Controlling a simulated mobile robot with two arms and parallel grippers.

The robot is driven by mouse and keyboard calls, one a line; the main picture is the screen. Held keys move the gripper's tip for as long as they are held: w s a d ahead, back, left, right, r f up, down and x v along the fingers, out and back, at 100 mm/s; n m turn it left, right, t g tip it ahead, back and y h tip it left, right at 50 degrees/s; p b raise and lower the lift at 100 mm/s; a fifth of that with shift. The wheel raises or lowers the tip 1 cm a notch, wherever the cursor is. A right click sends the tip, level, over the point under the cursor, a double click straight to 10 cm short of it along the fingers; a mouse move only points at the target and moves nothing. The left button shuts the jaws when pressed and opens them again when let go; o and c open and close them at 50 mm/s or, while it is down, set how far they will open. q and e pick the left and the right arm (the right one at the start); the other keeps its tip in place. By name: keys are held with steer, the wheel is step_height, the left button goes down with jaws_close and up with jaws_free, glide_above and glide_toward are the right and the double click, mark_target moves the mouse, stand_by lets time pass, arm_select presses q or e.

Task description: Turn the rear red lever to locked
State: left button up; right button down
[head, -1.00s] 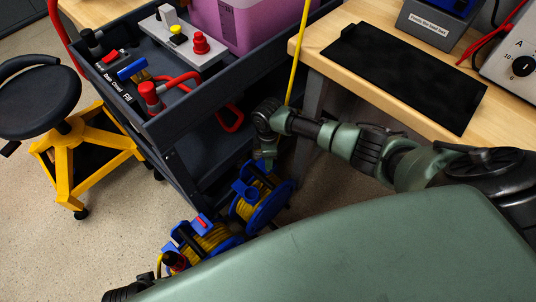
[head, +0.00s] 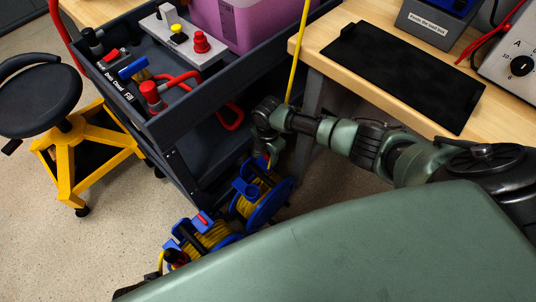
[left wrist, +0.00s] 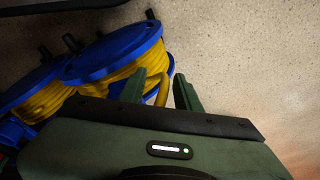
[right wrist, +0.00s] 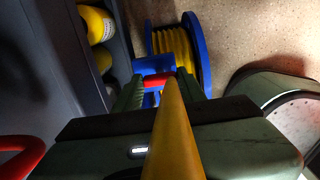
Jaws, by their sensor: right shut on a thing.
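Two blue reels wound with yellow cable stand low beside the cart. The rear reel (head: 276,207) is under my right gripper (head: 267,156). In the right wrist view, the fingers (right wrist: 158,90) are shut on the rear red lever (right wrist: 152,99), which lies across between them at a blue bracket. Its far part and any lock marking are hidden. The front reel (head: 217,238) shows its own red lever (head: 203,218), clear of my gripper. In the left wrist view, my left gripper (left wrist: 160,76) is open, fingers apart, near the reels (left wrist: 118,60).
A dark cart (head: 178,165) with red and blue valves stands left of the reels. A yellow pole (head: 297,55) rises close to my right wrist and crosses the right wrist view. A wooden bench (head: 395,100) is at the right, a yellow stool (head: 75,165) at the left.

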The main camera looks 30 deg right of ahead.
mark_target(268, 157)
arm_select(q)
steer(key=shift+w+r, duration=0.1)
arm_select(e)
steer(key=shift+a, duration=0.1)
stand_by(0.3)
steer(key=c, duration=0.8)
jaws_free()
steer(key=shift+c, duration=0.2)
steer(key=shift+r, duration=0.15)
step_height(268, 157, up, 8)
steer(key=shift+f+p, duration=0.25)
steer(key=shift+p, duration=1)
arm_select(q)
steer(key=s+f, duration=0.3)
steer(key=f, duration=0.4)
steer(key=shift+s+a+f, duration=0.2)
steer(key=shift+s+f, duration=0.05)
steer(key=shift+f, duration=0.15)
